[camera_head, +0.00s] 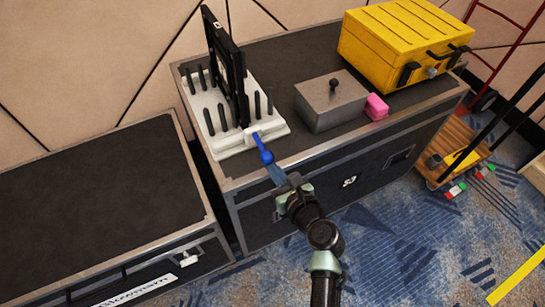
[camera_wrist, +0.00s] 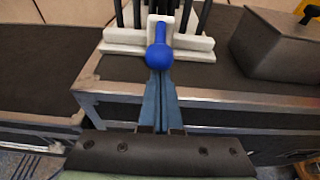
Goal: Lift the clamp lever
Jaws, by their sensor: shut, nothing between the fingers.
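The blue clamp lever (camera_head: 262,148) sticks out from the front of a white base (camera_head: 237,143) on the black case. Its rounded blue end points toward me and shows in the wrist view (camera_wrist: 159,57). My gripper (camera_head: 274,173) is shut, with its blue-grey fingers together just in front of the lever's end. In the wrist view the fingertips (camera_wrist: 160,75) meet right below the blue knob. I cannot tell whether they touch it. A black upright frame (camera_head: 228,65) stands in the white base between several black pegs.
A grey box with a black knob (camera_head: 331,100) and a pink block (camera_head: 376,107) stand right of the base. A yellow case (camera_head: 405,45) is at the back right. Another black case (camera_head: 95,205) stands left across a narrow gap. A wooden trolley (camera_head: 460,150) is at the right.

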